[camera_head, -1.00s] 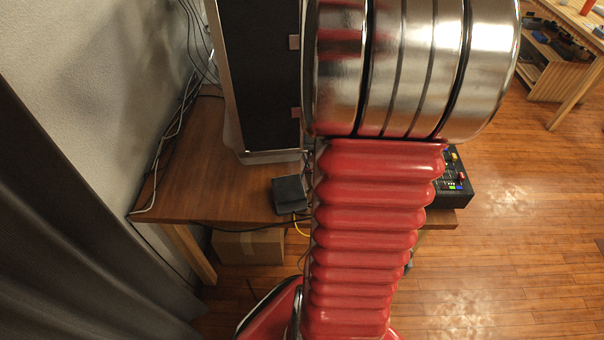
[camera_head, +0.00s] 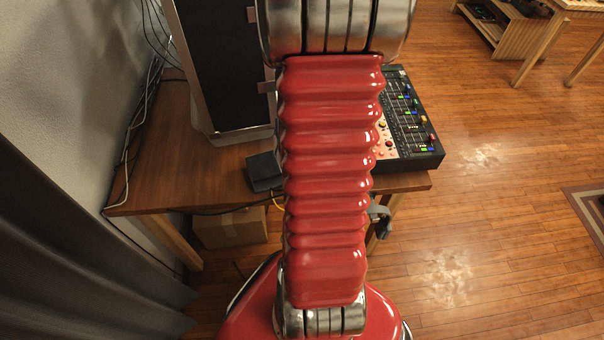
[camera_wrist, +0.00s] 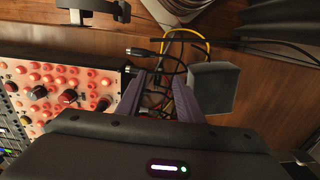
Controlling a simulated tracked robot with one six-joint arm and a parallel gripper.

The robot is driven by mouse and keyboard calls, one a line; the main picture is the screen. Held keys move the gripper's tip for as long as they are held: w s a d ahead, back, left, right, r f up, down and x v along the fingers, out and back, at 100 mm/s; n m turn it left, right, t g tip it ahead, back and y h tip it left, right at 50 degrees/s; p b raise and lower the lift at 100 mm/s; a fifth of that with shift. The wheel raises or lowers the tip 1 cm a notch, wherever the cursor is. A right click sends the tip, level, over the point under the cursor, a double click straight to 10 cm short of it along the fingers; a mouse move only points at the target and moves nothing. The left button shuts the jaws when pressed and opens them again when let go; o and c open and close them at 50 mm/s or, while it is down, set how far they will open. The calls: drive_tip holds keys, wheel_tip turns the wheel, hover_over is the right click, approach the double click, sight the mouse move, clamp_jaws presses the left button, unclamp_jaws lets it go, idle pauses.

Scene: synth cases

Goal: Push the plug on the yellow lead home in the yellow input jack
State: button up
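In the wrist view the yellow lead (camera_wrist: 190,32) curves over the wooden table above my gripper (camera_wrist: 160,82). A short piece of the yellow lead (camera_head: 278,202) also hangs at the table edge in the head view. My gripper's two fingers stand apart, with dark and red cables visible in the gap; I see nothing clamped. Two dark plugs with silver tips (camera_wrist: 132,52) lie near the mixer's corner, above the left finger. I cannot make out the yellow lead's plug or the yellow jack. My arm hides the gripper in the head view.
A mixer (camera_wrist: 60,88) with pink panel and knobs is left of the fingers; it also shows in the head view (camera_head: 415,135). A dark box (camera_wrist: 212,86) is close to the right finger. A tall dark case (camera_head: 222,65) stands on the table.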

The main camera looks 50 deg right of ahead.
drive_tip(key=shift+f, duration=0.95)
drive_tip(key=shift+f, duration=0.1)
drive_tip(key=shift+s+f, duration=0.1)
drive_tip(key=shift+f, duration=2.45)
clamp_jaws()
